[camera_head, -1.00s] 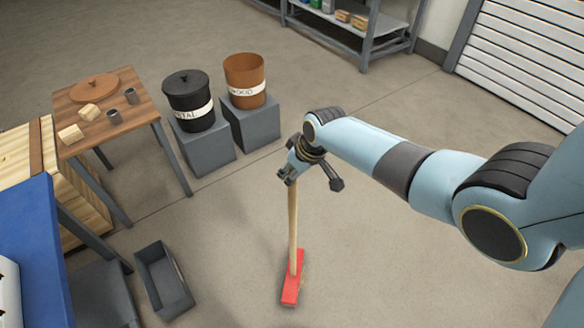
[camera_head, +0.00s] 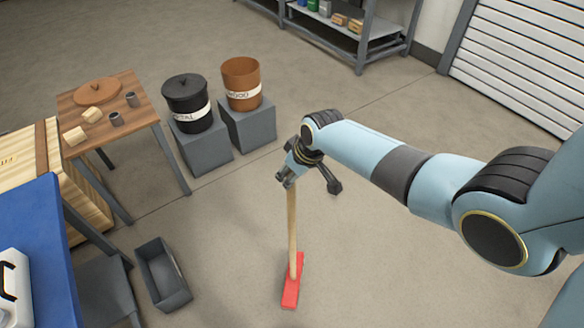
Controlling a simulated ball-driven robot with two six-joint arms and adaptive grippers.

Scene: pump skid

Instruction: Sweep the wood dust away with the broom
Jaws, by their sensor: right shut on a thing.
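The broom (camera_head: 292,225) has a pale wooden handle and a red head (camera_head: 292,282). My right gripper (camera_head: 287,180) is shut on the top of the handle. The broom stands nearly upright, with its red head at the floor in the lower middle of the view. I cannot make out any wood dust on the floor around the head. My left gripper does not show.
A grey open bin (camera_head: 162,275) sits on the floor left of the broom. A black METAL bucket (camera_head: 187,100) and an orange WOOD bucket (camera_head: 241,82) stand on grey blocks. A wooden table (camera_head: 140,118) is at the left. Floor right of the broom is clear.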

